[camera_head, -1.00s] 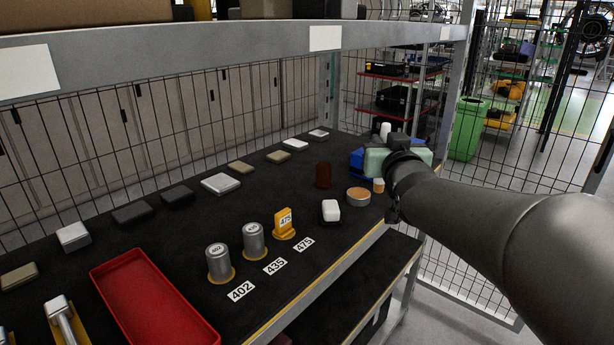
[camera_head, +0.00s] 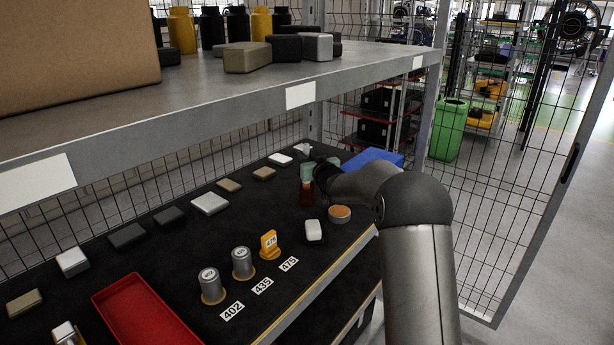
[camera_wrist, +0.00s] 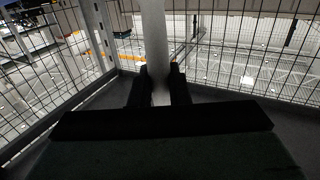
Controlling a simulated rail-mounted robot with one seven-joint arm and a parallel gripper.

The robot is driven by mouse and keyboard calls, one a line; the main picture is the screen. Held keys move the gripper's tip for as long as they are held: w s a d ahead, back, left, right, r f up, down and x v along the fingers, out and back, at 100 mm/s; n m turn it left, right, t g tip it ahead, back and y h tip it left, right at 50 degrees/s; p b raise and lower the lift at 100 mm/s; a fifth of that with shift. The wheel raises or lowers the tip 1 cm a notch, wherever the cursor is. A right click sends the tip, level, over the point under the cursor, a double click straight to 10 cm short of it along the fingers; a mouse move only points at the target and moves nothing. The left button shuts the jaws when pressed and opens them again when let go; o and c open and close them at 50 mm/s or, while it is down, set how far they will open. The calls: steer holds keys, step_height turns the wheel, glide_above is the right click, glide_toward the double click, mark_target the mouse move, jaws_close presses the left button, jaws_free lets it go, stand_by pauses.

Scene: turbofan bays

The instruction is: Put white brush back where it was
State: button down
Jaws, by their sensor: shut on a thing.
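The white brush (camera_wrist: 155,45) shows in the wrist view as a pale, smooth rod running up from between the two dark fingers of my gripper (camera_wrist: 160,88). My gripper is shut on it. In the head view my gripper (camera_head: 306,160) is over the far right part of the black shelf, above and close to the brown bottle (camera_head: 307,195). A small white end of the brush (camera_head: 303,149) shows above it. The brush's lower end is hidden, and I cannot tell whether it touches anything.
An orange-topped tin (camera_head: 340,212) and a white block (camera_head: 313,230) stand nearby. A blue box (camera_head: 373,158) is behind my arm. Labelled weights (camera_head: 242,263) and a red tray (camera_head: 145,315) are at the front left. The upper shelf (camera_head: 230,95) and wire mesh (camera_head: 500,200) bound the space.

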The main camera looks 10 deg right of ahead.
step_height(320, 180, down, 4)
steer(key=shift+f+p, duration=0.25)
steer(key=shift+p, duration=0.2)
steer(key=shift+f+b, duration=0.35)
steer(key=shift+b, duration=0.05)
steer(key=c, duration=1.4)
jaws_free()
steer(key=shift+r, duration=0.2)
